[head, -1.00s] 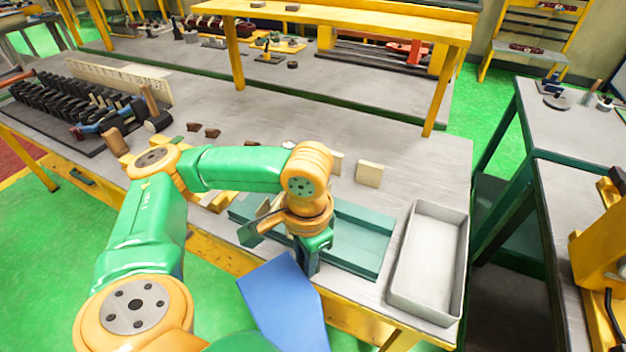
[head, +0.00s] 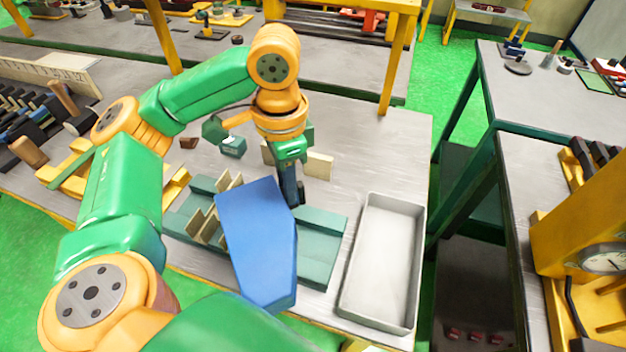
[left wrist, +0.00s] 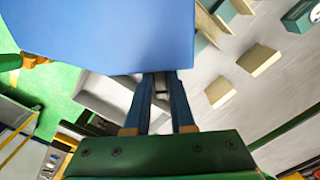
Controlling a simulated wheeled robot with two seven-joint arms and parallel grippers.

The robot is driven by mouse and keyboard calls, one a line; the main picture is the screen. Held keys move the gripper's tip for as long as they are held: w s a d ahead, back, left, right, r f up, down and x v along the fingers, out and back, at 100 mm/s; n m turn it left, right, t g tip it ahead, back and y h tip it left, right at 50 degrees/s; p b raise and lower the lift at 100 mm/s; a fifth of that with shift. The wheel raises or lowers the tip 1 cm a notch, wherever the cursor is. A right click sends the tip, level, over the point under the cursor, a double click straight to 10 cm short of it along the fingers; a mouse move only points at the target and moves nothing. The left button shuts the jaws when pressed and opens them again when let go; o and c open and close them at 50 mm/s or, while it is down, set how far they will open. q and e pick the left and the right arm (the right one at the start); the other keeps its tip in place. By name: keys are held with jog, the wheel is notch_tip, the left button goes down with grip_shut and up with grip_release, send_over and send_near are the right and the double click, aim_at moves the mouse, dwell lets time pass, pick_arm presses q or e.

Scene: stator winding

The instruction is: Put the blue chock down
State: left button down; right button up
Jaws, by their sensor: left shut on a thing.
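The blue chock (head: 258,240) is a large flat-faced blue block in the middle of the head view. My left gripper (head: 290,200) is shut on its far right edge. The chock hangs above the green tray (head: 318,245) and hides part of it. In the left wrist view the chock (left wrist: 110,32) fills the top, with the gripper fingers (left wrist: 160,85) reaching to its lower edge. The gap beneath the chock cannot be judged. My right gripper is not in view.
An empty grey bin (head: 385,265) stands right of the green tray. Thin wooden pieces (head: 205,222) stand in the tray's left part. A pale wooden block (head: 319,165) lies behind the gripper. The bench top (head: 385,150) at the back right is clear.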

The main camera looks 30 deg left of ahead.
pick_arm(q)
jog(key=w+f, duration=0.2)
jog(key=f, duration=0.1)
jog(key=w+d+f+p, duration=0.1)
jog(key=w+f, duration=0.2)
jog(key=w+d+f+p, duration=0.1)
jog(key=w+f, duration=0.2)
jog(key=shift+w+d+f, duration=0.15)
jog(key=shift+d+f, duration=0.05)
jog(key=shift+f, duration=0.2)
jog(key=shift+w+f, duration=0.1)
jog(key=shift+f, duration=0.3)
jog(key=c, duration=0.8)
grip_release()
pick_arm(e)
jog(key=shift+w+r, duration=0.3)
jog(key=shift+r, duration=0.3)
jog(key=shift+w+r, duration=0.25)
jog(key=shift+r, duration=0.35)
pick_arm(q)
jog(key=shift+o, duration=0.2)
